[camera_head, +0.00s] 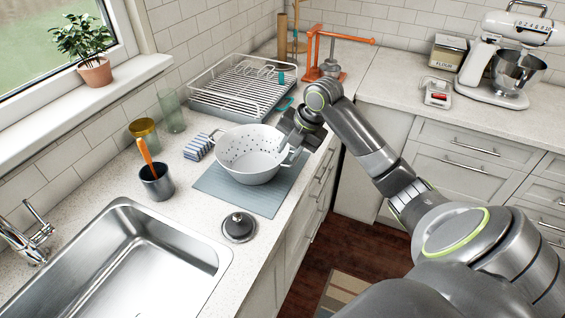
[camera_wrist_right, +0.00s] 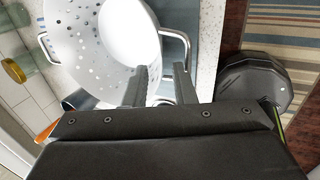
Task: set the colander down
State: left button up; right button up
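The white colander (camera_head: 248,152), bowl-shaped with holes and two loop handles, stands upright on the blue-grey mat (camera_head: 262,197) and appears to rest on it. My right gripper (camera_head: 296,140) is at the colander's right-hand side, by that handle. In the right wrist view, the colander (camera_wrist_right: 85,40) fills the upper left, and its wire handle (camera_wrist_right: 187,42) runs down to the fingertips. The two fingers (camera_wrist_right: 161,78) are clearly apart, with a gap between them; the contact with the handle is partly hidden. My left gripper is not in view.
A dish rack (camera_head: 240,88) stands behind the colander, and a striped cloth (camera_head: 198,147) lies to its left. A grey cup with an orange-handled utensil (camera_head: 157,182), a dark round lid (camera_head: 239,227) and the sink (camera_head: 120,262) are nearer. The mat's front part is clear.

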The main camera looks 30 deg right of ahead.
jog(key=shift+b+v, duration=0.3)
jog(key=shift+v, duration=2.2)
